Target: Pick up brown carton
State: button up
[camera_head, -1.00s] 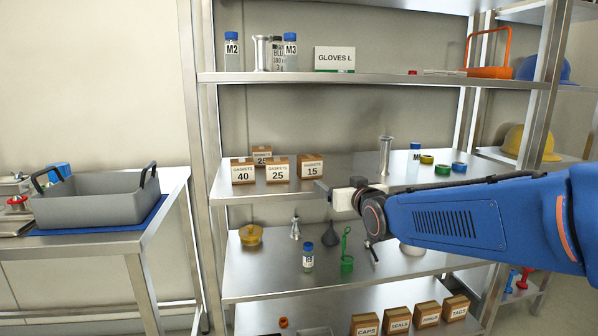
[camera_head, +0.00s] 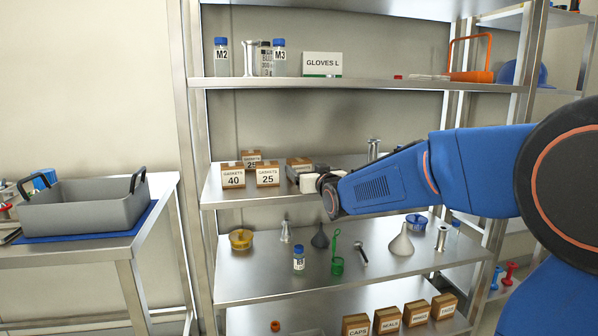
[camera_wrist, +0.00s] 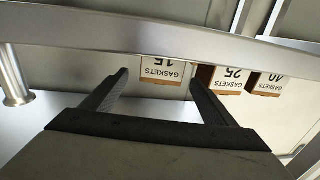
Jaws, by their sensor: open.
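Several brown cartons with white labels stand on the middle shelf. The GASKETS 15 carton (camera_head: 298,162) is partly hidden behind my gripper (camera_head: 292,174). The GASKETS 25 carton (camera_head: 267,174) and GASKETS 40 carton (camera_head: 232,175) stand to its left, with another carton (camera_head: 251,156) behind. In the wrist view, labels appear upside down; my open, empty gripper (camera_wrist: 159,78) has the GASKETS 15 carton (camera_wrist: 161,71) between its fingertips in the picture, apparently beyond them. The GASKETS 25 carton (camera_wrist: 232,79) and GASKETS 40 carton (camera_wrist: 267,84) are to the right.
A metal shelf edge (camera_wrist: 150,35) crosses the wrist view. A steel flanged piece (camera_head: 374,149) stands right of the cartons. The upper shelf (camera_head: 370,84) is overhead; the lower shelf (camera_head: 260,275) holds funnels and a bottle. A grey tray (camera_head: 85,206) sits on the left table.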

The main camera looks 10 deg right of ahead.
aim_at(302, 165)
jog(key=shift+w+a+r, duration=0.1)
jog(key=shift+w+a, duration=0.05)
jog(key=shift+w, duration=0.95)
jog(key=shift+w+a+f, duration=0.1)
jog(key=shift+w+a, duration=0.1)
jog(key=shift+w, duration=0.95)
jog(key=shift+w+a+r, duration=0.1)
jog(key=shift+w+a, duration=0.05)
jog(key=shift+w, duration=0.95)
jog(key=c, duration=1.2)
jog(key=shift+r, duration=0.1)
